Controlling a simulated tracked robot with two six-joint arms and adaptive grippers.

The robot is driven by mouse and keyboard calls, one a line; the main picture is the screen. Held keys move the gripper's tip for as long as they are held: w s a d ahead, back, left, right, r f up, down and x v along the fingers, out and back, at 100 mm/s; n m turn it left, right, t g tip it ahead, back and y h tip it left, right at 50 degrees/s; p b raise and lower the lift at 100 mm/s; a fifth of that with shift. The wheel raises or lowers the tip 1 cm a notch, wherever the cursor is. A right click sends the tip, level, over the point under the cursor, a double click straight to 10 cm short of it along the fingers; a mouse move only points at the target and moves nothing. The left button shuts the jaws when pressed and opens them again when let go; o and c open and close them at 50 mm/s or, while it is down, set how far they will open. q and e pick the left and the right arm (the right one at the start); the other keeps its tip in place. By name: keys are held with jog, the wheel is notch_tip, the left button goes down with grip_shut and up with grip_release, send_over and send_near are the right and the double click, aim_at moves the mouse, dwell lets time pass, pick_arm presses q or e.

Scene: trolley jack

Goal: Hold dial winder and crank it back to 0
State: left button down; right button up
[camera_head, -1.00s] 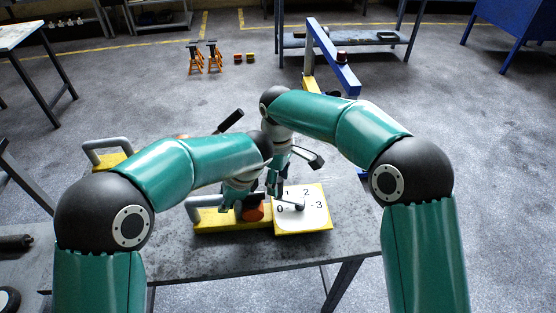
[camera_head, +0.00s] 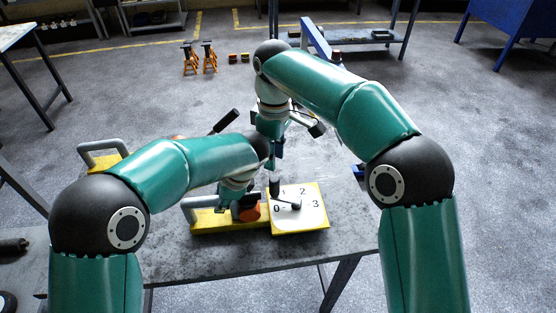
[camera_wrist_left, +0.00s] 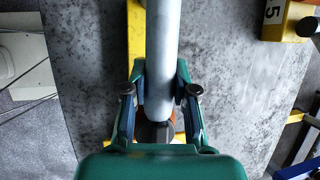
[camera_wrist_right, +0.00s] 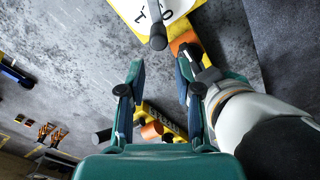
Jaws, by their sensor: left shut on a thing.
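The dial winder has a yellow base (camera_head: 205,222) with a grey tube handle (camera_wrist_left: 161,60) and a white numbered dial (camera_head: 308,216). A crank with a dark upright grip (camera_head: 274,187) is on the dial, its arm pointing between 0 and 1. The grip also shows in the right wrist view (camera_wrist_right: 158,36). My left gripper (camera_wrist_left: 158,92) is shut on the grey handle; in the head view the forearm hides most of it. My right gripper (camera_wrist_right: 160,70) is open and empty, above and behind the dial, apart from the grip.
The winder lies on a grey worktable (camera_head: 210,262). A second yellow piece with a grey handle (camera_head: 100,157) is at the table's left, and a dark rod (camera_head: 225,121) rises behind my left arm. Orange stands (camera_head: 200,58) are on the floor beyond.

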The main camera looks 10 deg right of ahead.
jog(key=f+y, duration=0.1)
jog(key=d+f+m+g+y, duration=0.1)
jog(key=f, duration=0.1)
jog(key=shift+s+d+f+y, duration=0.3)
jog(key=shift+s+d+y, duration=0.1)
grip_shut()
jog(key=m+g+y, duration=0.2)
jog(key=m+y, duration=0.3)
jog(key=y, duration=0.3)
send_over(295, 200)
notch_tip(295, 200, down, 6)
jog(key=shift+r, duration=0.2)
jog(key=w+d+f+m+t+y, duration=0.1)
jog(key=w+d+m+t+y, duration=0.15)
jog(key=d+m+t, duration=0.25)
jog(key=w+d+f+m+t+y, duration=0.1)
jog(key=d+f+m+t+y, duration=0.15)
jog(key=d+m+t, duration=0.2)
jog(key=shift+y, duration=0.4)
jog(key=x, duration=0.9)
jog(key=shift+w+a+r, duration=0.15)
jog(key=shift+w+r, duration=0.1)
jog(key=shift+r, duration=0.15)
jog(key=s, duration=0.1)
jog(key=s+a, duration=0.1)
jog(key=shift+s+a, duration=0.25)
jog(key=shift+s, duration=0.05)
jog(key=shift+s+a+t, duration=0.25)
jog(key=shift+s, duration=0.1)
